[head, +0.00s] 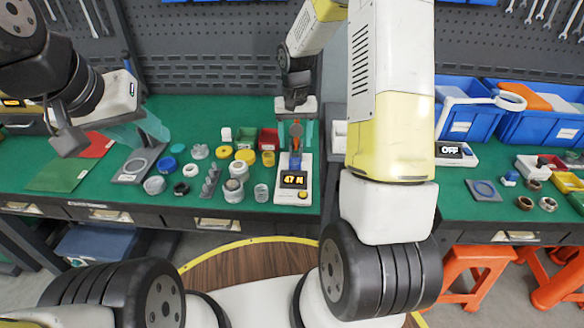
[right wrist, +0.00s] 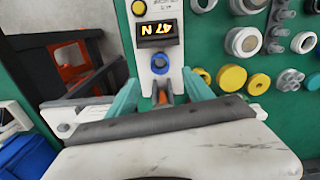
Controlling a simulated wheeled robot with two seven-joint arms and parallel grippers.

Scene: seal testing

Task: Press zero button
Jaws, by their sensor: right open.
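The force tester (head: 287,194) is a white unit with a lit display reading 47 N (head: 294,180), near the front edge of the green bench. In the right wrist view the display (right wrist: 158,36) appears upside down, with a round yellow button (right wrist: 139,8) on one side and a blue round part (right wrist: 159,63) on the other. No label on the button is readable. My right gripper (right wrist: 160,92) is open, its teal fingers on either side of the tester's orange part (right wrist: 164,88). My left gripper (head: 142,128) hangs over the bench at the left, fingers apart and empty.
Several grey and yellow caps and rings, including a grey cylinder (head: 233,191), crowd the bench left of the tester. A red mat (head: 96,146) and green mat (head: 62,173) lie further left. A second device reading OFF (head: 450,150) and blue bins (head: 462,118) stand right.

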